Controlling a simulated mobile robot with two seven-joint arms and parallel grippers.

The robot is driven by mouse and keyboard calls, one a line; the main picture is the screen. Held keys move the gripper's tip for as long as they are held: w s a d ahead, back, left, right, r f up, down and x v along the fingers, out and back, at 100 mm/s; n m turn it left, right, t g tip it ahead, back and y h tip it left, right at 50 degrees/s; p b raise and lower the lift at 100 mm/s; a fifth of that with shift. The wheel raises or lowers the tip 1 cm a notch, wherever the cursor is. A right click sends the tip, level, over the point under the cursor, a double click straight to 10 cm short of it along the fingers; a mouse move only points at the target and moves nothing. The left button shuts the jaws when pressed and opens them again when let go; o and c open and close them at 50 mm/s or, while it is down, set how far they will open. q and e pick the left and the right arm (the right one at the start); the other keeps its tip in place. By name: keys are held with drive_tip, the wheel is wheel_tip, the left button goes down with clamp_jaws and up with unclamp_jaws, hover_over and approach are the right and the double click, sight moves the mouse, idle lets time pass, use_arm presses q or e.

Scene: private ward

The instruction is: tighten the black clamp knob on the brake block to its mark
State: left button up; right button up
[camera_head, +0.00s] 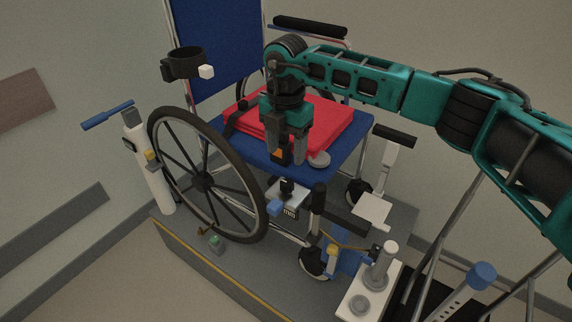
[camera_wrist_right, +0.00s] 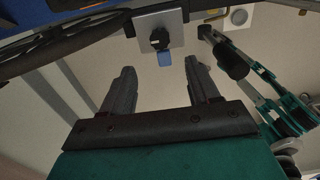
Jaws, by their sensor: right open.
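The brake block (camera_head: 296,196) is a pale metal block on the wheelchair frame, beside the front of the large wheel. The black clamp knob (camera_head: 287,186) sits on it, with a blue tab (camera_head: 274,208) at its side. In the right wrist view the block (camera_wrist_right: 173,27), the knob (camera_wrist_right: 159,38) and the blue tab (camera_wrist_right: 165,58) show beyond the fingers. My right gripper (camera_head: 290,160) points down above the knob, apart from it. Its fingers (camera_wrist_right: 160,68) are open and empty. The knob's mark cannot be made out. My left gripper is out of view.
The wheelchair's wheel (camera_head: 203,181) stands left of the block. A red cushion (camera_head: 306,124) lies on the blue seat (camera_head: 346,150) behind my gripper. A white post (camera_head: 150,170) stands at left; a grey platform (camera_head: 190,250) lies below.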

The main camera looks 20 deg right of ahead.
drive_tip(key=shift+r, duration=1.7)
drive_tip(key=shift+f, duration=0.1)
